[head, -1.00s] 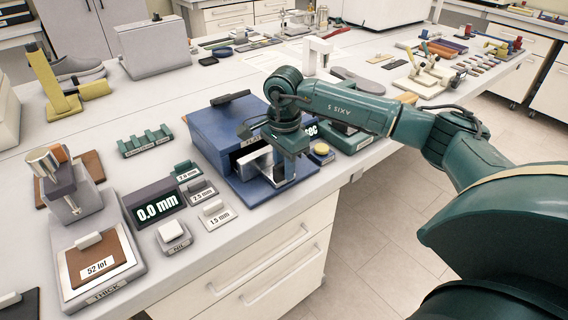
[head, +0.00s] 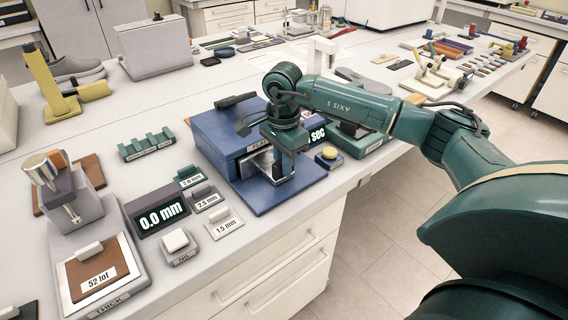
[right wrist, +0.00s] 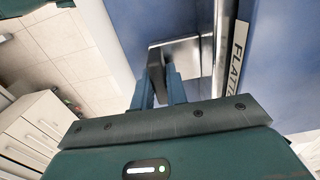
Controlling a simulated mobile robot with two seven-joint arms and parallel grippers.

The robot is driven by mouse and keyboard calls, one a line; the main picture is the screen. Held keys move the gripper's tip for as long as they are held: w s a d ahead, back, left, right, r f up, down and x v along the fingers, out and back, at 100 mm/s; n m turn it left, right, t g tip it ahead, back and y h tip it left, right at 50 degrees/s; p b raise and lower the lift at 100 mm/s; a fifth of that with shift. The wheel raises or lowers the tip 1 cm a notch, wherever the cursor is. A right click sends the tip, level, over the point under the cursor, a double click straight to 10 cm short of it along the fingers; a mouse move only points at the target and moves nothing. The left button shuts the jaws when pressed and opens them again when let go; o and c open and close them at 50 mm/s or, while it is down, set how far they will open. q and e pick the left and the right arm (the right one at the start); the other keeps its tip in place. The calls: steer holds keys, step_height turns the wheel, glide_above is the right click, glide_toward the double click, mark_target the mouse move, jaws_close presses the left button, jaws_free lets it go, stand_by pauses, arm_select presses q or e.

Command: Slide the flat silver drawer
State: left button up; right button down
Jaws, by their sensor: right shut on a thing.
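The flat silver drawer (head: 258,162) sticks a little way out of the front slot of a blue box (head: 222,131). In the right wrist view its silver plate (right wrist: 186,54) shows beside the slot and the "FLAT" label. My right gripper (head: 278,172) is in front of the box, over its blue base plate. In the right wrist view my right gripper (right wrist: 163,88) is shut on the drawer's dark handle (right wrist: 156,70). The gripper hides part of the drawer in the head view. My left gripper is not in view.
A timer display (head: 316,133) and a yellow button (head: 329,153) stand just right of the box. Left of it are a "0.0 mm" display (head: 157,212), small labelled blocks and a thickness gauge (head: 62,195). The bench's front edge is close to the base plate.

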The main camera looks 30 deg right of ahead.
steer(key=shift+w, duration=0.45)
steer(key=shift+r, duration=0.2)
steer(key=shift+s, duration=0.1)
steer(key=c, duration=1.9)
jaws_free()
steer(key=o, duration=0.5)
steer(key=shift+f, duration=0.1)
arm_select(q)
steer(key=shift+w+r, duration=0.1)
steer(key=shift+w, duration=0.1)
